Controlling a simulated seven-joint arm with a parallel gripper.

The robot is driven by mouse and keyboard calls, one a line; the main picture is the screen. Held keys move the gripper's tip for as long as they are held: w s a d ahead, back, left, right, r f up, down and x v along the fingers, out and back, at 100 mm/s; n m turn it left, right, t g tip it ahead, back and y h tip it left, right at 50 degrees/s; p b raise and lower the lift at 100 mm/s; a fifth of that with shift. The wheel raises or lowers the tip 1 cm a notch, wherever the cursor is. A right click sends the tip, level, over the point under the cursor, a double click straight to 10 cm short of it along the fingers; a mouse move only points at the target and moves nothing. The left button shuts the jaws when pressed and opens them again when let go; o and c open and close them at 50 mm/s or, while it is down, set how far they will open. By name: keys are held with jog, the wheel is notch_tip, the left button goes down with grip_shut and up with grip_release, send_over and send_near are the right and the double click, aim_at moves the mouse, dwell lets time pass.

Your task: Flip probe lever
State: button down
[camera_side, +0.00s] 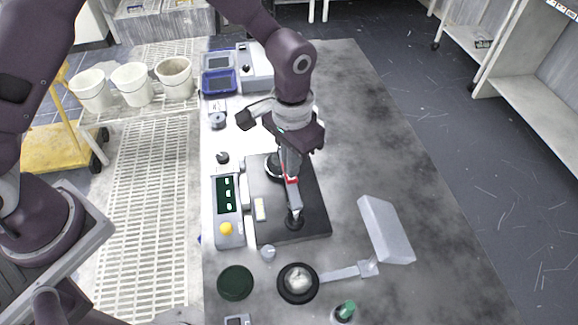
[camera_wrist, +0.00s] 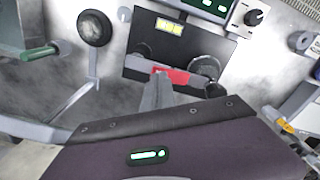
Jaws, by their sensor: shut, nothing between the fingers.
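The probe lever (camera_side: 293,195) is a grey bar with a red section, above a black base plate (camera_side: 318,228). Round black parts lie near both ends of the bar. In the wrist view the lever's red section (camera_wrist: 178,76) shows just beyond my fingers. My gripper (camera_side: 290,176) points down over the plate, its shut fingers at or very near the red section. It also shows in the wrist view (camera_wrist: 158,80), with nothing seen between the fingers. I cannot tell whether the fingertips touch the lever.
A control box with a green display (camera_side: 226,190) and yellow knob stands left of the plate. The bench's right side is clear.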

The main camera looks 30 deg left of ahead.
jog(key=shift+f, duration=0.8)
jog(key=shift+r, duration=3.55)
jog(key=s+a+r+n+t, duration=0.1)
jog(key=s+a+r, duration=0.25)
jog(key=r, duration=0.35)
jog(key=s+a+r+t, duration=0.1)
jog(key=s+a+r, duration=0.1)
jog(key=a+r, duration=0.4)
jog(key=s+a+r+n+t, duration=0.1)
jog(key=s+a, duration=0.3)
jog(key=s, duration=0.4)
jog(key=s+a+r+n+t, duration=0.1)
jog(key=s+a+r+t, duration=0.1)
jog(key=s, duration=0.6)
jog(key=shift+a+r+t, duration=0.3)
jog(key=shift+a+r, duration=0.6)
jog(key=shift+a, duration=0.15)
